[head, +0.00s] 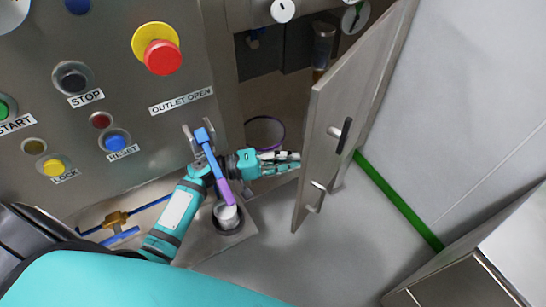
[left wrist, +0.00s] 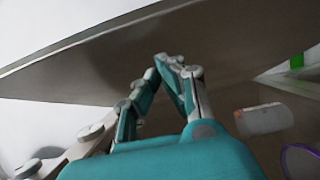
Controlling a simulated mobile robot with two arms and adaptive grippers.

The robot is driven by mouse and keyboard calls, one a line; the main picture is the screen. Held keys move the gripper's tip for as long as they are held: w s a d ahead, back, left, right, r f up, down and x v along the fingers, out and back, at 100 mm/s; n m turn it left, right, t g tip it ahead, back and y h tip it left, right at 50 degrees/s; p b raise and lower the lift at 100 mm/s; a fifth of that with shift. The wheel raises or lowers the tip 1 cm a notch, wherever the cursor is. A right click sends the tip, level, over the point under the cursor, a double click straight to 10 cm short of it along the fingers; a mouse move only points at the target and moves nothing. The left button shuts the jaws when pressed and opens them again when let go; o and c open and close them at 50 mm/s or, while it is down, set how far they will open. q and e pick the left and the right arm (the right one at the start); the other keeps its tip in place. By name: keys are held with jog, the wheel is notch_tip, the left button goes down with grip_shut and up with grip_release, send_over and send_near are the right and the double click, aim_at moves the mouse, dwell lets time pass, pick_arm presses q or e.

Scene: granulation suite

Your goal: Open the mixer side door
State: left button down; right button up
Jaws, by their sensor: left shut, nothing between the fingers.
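The mixer side door (head: 362,95) is a grey metal panel standing swung out from the cabinet at the right in the head view. Its visible face carries a black latch lever (head: 343,135) and a silver handle (head: 317,197). My left gripper (head: 297,161) is shut and empty, with its fingertips at the door's near edge. Whether they touch the door cannot be told. In the left wrist view, the shut fingers (left wrist: 170,65) point toward the broad grey door panel (left wrist: 215,45), which spans the upper part. My right gripper is not in view.
The control panel (head: 120,60) with several buttons is at the left. Behind the door is a dark opening (head: 275,75) with pipework. A purple ring (head: 265,130) is close behind my left arm. A steel cabinet (head: 450,285) stands at the lower right.

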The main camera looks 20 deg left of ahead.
pick_arm(q)
jog(key=shift+w+d, duration=0.4)
jog(key=shift+d, duration=0.2)
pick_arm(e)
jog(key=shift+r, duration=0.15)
pick_arm(q)
jog(key=shift+d, duration=0.1)
